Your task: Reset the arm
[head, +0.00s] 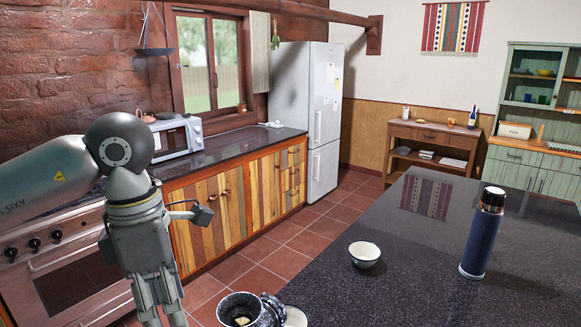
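My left arm (118,143) comes in from the left, bends at a round grey joint and hangs down in front of the stove. Part of my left gripper (203,215) shows as a thin grey finger with a dark tip, sticking out to the right of the arm in front of the wooden cabinets. The rest of it is hidden behind the arm, so its opening cannot be judged. No held object shows there.
A dark counter (420,250) fills the lower right. A stove (62,240) stands behind my arm.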

